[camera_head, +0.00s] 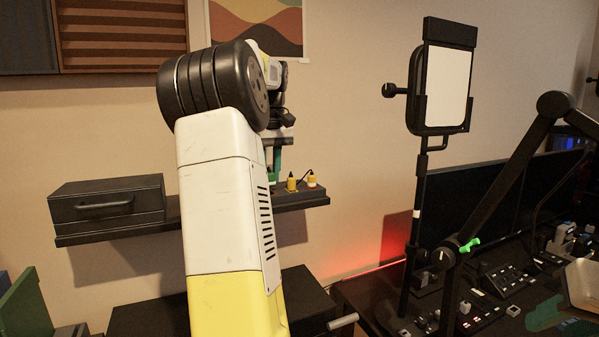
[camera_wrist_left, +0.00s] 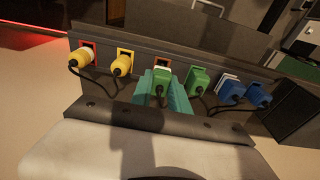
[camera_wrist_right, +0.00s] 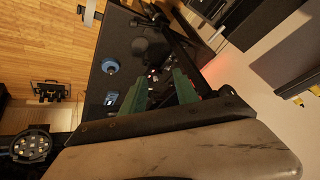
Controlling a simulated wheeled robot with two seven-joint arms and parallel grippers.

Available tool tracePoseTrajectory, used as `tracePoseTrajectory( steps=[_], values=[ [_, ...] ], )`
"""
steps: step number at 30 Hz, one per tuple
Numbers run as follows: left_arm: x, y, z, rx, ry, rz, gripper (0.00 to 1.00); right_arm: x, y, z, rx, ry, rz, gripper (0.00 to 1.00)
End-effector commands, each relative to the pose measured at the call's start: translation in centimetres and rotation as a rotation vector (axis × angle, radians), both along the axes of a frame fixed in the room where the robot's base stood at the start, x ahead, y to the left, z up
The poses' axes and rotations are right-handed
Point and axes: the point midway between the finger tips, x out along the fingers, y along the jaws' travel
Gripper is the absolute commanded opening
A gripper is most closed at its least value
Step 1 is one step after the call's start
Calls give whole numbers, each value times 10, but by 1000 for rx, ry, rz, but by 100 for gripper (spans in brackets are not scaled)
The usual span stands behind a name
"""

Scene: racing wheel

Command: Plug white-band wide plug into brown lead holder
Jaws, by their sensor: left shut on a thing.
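My left gripper (camera_wrist_left: 160,92) has teal fingers, shut on a green plug (camera_wrist_left: 159,78) with a dark cord. The plug is in front of the brown-framed holder (camera_wrist_left: 163,61) on the dark panel and covers its lower part. In the head view the left gripper (camera_head: 274,162) is at the shelf, mostly behind my arm. My right gripper (camera_wrist_right: 160,92) shows in its wrist view with green fingers apart and nothing between them.
Left of the brown holder, yellow plugs (camera_wrist_left: 122,65) sit at red and yellow frames. Right of it are another green plug (camera_wrist_left: 197,80) and blue plugs (camera_wrist_left: 258,97). Their cords hang close by. A black box (camera_head: 107,201) stands on the shelf (camera_head: 150,232). A light panel stands right.

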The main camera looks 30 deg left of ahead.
Motion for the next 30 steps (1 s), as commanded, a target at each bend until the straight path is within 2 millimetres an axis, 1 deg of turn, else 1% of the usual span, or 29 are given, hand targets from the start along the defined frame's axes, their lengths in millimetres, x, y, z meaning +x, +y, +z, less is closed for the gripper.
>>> tracePoseTrajectory(
  steps=[23, 24, 26, 27, 28, 30],
  values=[
    [0, 0, -19, 0, 0, 0, 0, 0, 0, 0, 0, 0, 0, 36],
    [0, 0, -20, 1, -1, 0, 25, 0, 0, 0, 0, 0, 0, 36],
    [0, 0, -19, 1, -1, 0, 37, 0, 0, 0, 0, 0, 0, 36],
    [0, 0, -19, 1, -1, 0, 45, 0, 0, 0, 0, 0, 0, 36],
    [0, 0, -19, 1, -1, 0, 46, 0, 0, 0, 0, 0, 0, 36],
    [0, 0, -19, 1, -1, 0, 46, 0, 0, 0, 0, 0, 0, 36]
  ],
)
